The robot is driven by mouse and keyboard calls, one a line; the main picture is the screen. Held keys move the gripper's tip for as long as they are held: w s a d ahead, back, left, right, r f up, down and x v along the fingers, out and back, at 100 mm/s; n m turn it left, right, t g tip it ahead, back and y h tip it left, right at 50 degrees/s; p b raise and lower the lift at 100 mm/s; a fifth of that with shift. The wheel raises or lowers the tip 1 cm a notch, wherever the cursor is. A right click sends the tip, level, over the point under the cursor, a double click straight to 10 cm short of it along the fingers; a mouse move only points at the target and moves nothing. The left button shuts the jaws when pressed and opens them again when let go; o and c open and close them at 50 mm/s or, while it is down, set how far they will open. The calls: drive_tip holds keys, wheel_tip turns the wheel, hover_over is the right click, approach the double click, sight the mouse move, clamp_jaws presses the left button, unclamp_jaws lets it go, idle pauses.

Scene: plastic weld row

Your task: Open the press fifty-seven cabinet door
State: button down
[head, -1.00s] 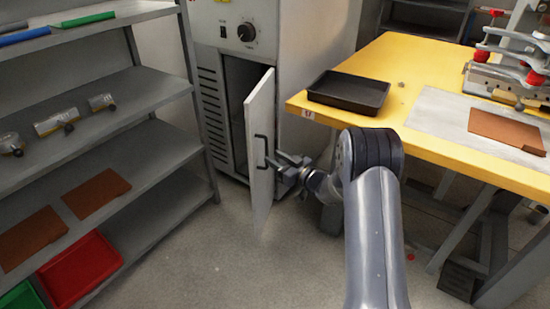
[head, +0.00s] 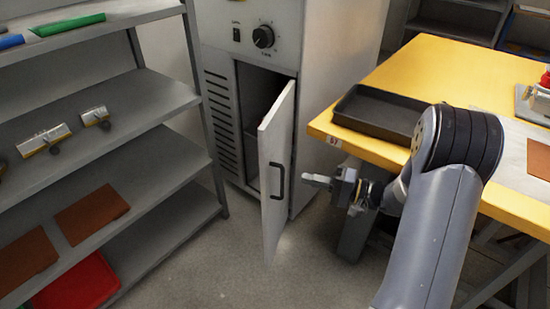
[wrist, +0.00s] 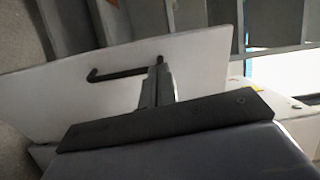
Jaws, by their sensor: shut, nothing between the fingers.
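The white cabinet door (head: 272,205) stands partly open under the control panel of the pale cabinet (head: 300,45), and a dark strip of the interior (head: 262,95) shows behind it. Its black bar handle (head: 278,180) is on the outer face. My gripper (head: 308,180) is shut and empty, just right of the handle, with a small gap in the head view. In the wrist view, the door (wrist: 60,85) spans the picture, and my shut fingers (wrist: 158,82) overlap the right end of the handle (wrist: 120,73). I cannot tell contact there.
A yellow-topped table (head: 400,75) with a black tray (head: 380,112) stands close right of the cabinet; its corner tag (head: 333,141) seems to read 57. A grey shelf rack (head: 150,100) stands left. Bare floor (head: 230,265) lies in front of the door.

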sight(265, 169)
drive_tip(key=shift+m+g, duration=0.3)
drive_tip(key=shift+m, duration=0.1)
drive_tip(key=b+x, duration=0.3)
drive_tip(key=x, duration=0.5)
drive_tip(key=shift+a+r, duration=0.1)
drive_tip(key=shift+a, duration=0.15)
drive_tip(key=shift+w+a+r, duration=0.1)
drive_tip(key=shift+w+a, duration=0.05)
drive_tip(key=shift+a, duration=0.45)
drive_tip(key=shift+r, duration=0.1)
